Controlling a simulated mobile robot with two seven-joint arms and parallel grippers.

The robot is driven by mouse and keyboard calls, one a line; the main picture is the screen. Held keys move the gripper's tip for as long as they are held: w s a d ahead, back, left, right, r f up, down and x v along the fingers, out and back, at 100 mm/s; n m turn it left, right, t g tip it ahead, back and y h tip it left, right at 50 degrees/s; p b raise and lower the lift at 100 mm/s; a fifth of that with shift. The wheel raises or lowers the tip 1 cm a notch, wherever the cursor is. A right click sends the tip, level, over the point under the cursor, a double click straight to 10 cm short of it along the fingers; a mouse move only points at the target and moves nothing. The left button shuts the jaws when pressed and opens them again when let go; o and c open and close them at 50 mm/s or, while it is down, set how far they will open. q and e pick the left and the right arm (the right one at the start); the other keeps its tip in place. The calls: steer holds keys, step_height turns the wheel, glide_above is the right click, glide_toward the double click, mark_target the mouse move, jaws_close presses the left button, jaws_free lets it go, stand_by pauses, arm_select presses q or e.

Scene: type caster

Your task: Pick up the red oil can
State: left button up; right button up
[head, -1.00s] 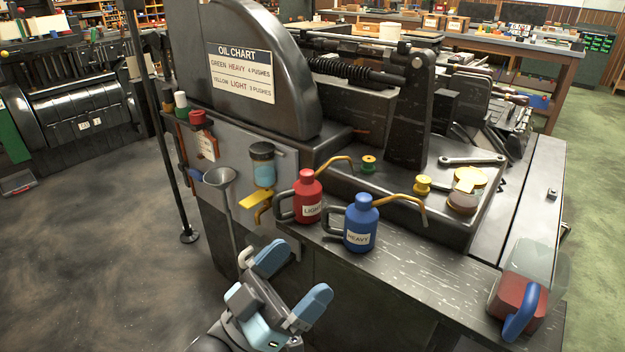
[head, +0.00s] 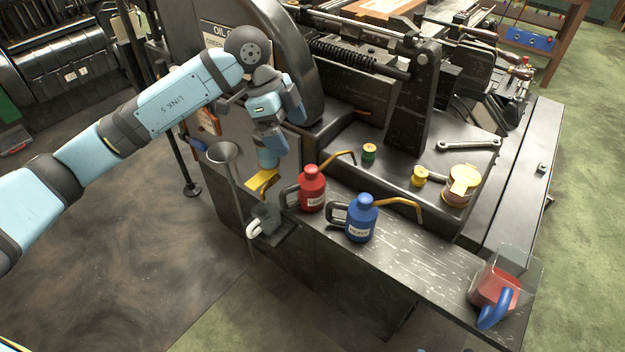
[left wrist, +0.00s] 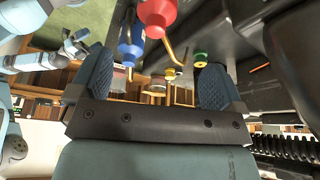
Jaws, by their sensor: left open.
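The red oil can (head: 312,190), with a "LIGHT" label, a dark handle at left and a brass spout to the right, stands upright on the machine's ledge. My left gripper (head: 280,128) is open and empty, above and to the left of it, apart from it. In the left wrist view the red can (left wrist: 157,14) appears upside down at the top, beyond the gap between the open fingers (left wrist: 155,80). The blue can (head: 361,220), labelled "HEAVY", stands close beside the red one. What seems my right gripper (left wrist: 75,45) shows small at left; its jaws are unclear.
A funnel (head: 223,153) and a yellow bracket (head: 262,183) are on the panel left of the red can. Green (head: 369,152) and yellow (head: 420,176) spools and a wrench (head: 468,145) lie behind. A clear container with red contents (head: 495,290) sits at the ledge's right end.

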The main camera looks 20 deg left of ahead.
mark_target(310, 178)
arm_select(q)
steer(key=x, duration=0.8)
steer(key=shift+s+b, duration=0.1)
steer(key=shift+b, duration=0.3)
steer(key=b+x, duration=0.1)
steer(key=x, duration=0.4)
steer(key=shift+s+a+f, duration=0.1)
steer(key=c, duration=1)
steer(key=shift+c, duration=0.4)
